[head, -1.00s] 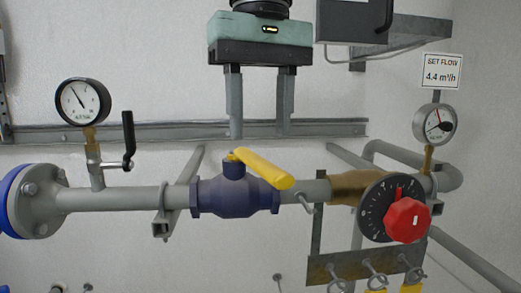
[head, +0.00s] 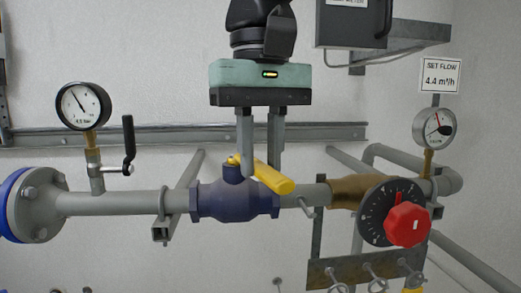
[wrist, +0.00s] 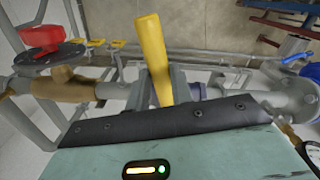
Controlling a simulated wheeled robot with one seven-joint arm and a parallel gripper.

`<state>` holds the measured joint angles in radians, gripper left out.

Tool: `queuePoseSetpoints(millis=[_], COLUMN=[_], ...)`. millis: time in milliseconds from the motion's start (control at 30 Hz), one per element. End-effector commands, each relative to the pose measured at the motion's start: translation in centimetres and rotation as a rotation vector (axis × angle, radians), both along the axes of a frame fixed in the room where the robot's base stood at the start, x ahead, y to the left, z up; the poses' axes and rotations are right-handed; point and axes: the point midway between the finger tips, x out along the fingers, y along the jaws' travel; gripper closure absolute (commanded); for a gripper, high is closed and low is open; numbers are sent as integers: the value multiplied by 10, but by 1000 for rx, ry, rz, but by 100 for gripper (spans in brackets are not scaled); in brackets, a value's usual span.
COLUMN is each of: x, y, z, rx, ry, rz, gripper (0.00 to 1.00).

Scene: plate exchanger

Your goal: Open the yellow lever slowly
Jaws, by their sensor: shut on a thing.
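The yellow lever (head: 276,181) sits on top of the dark blue valve body (head: 237,201) on the grey pipe. It slants toward the lower right in the head view, askew to the pipe. My gripper (head: 261,165) points straight down from above, and its two grey fingers are shut on the lever, one on each side. In the wrist view the lever (wrist: 153,50) stands up between the fingers, with its free end past them. The exact finger contact is partly hidden by the lever and the gripper body.
A red knob (head: 407,225) with a black dial is to the right on a brass fitting. A left gauge (head: 82,105) with a black-handled small valve (head: 128,142) and a right gauge (head: 434,128) stand above the pipe. A sign (head: 440,75) reads SET FLOW 4.4 m³/h.

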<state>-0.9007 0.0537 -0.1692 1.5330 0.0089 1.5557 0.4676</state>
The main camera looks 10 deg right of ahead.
Motion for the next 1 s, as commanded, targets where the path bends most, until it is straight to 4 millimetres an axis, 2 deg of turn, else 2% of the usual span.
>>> queuePoseSetpoints(millis=[367,667,1000], x=[6,21,48], y=[-16,-41,-66], z=[2,3,4], rx=[-1,-2,-3], ry=[0,0,-2], rz=[134,395,716], gripper=[100,100,100])
